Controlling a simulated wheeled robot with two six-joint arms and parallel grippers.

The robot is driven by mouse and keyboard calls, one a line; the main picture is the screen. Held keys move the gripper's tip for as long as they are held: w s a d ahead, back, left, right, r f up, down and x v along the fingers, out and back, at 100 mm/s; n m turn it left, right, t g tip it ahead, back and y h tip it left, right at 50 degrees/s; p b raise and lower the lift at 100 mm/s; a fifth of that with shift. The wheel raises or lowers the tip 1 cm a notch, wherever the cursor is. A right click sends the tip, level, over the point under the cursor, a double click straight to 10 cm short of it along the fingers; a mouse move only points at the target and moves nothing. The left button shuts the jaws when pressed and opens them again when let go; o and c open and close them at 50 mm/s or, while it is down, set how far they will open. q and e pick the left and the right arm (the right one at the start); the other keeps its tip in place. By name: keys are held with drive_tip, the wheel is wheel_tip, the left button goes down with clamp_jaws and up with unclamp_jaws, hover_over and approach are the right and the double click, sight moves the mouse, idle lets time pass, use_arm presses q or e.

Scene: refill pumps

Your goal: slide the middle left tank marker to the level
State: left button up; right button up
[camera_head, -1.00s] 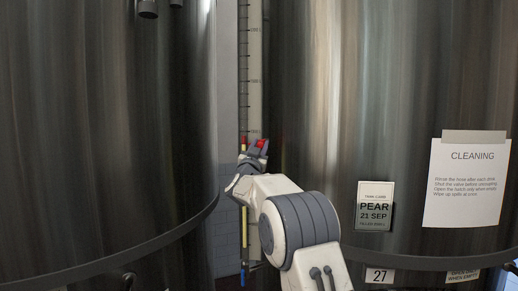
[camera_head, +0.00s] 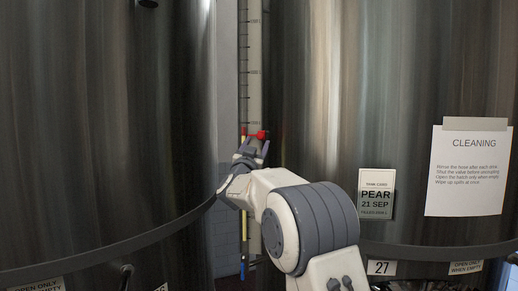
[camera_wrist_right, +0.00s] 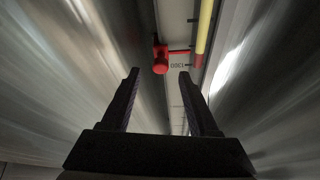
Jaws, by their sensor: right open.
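The red marker (camera_head: 256,134) sits on the level scale (camera_head: 255,60) between the two large tanks. In the right wrist view the marker (camera_wrist_right: 161,60) is a red knob with a thin red pointer reaching across the scale toward the sight tube. The sight tube (camera_wrist_right: 205,28) holds yellow liquid with a dark red part at its end. My right gripper (camera_head: 254,145) is open just below the marker. In the wrist view its fingers (camera_wrist_right: 158,80) stand apart, with the knob beyond and between their tips, not gripped. My left gripper is out of view.
Curved metal tanks stand close on the left (camera_head: 100,120) and right (camera_head: 310,100), leaving a narrow gap. A tank card reading PEAR (camera_head: 376,194) and a CLEANING sheet (camera_head: 468,172) are on the right tank.

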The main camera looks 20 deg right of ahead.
use_arm(q)
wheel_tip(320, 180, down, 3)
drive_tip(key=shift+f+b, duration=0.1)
drive_tip(key=shift+b, duration=0.9)
use_arm(e)
drive_tip(key=v, duration=0.5)
